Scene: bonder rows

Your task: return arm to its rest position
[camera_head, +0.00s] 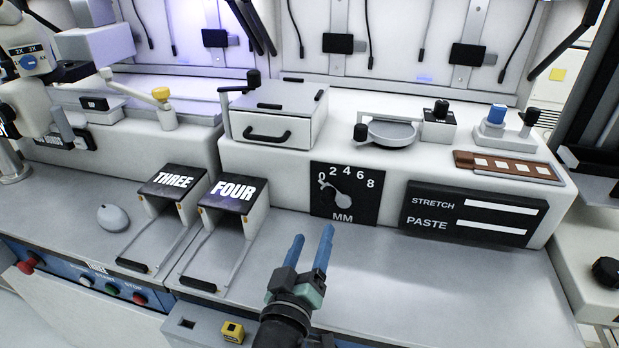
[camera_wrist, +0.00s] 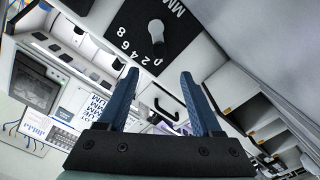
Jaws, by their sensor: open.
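My gripper (camera_head: 310,250) is open and empty, its two blue fingers pointing up and away above the front part of the grey worktop (camera_head: 440,290). In the wrist view the two blue fingers (camera_wrist: 160,100) stand apart with nothing between them. The black dial panel marked MM (camera_head: 345,193) is beyond the fingers in the head view and shows at the top of the wrist view (camera_wrist: 155,35). The fingers look clear of it. Most of my arm is out of view.
The STRETCH and PASTE panel (camera_head: 470,213) is to the right. A mouse (camera_head: 112,218) lies at the left. Buttons (camera_head: 113,290) line the front edge. The right worktop is clear.

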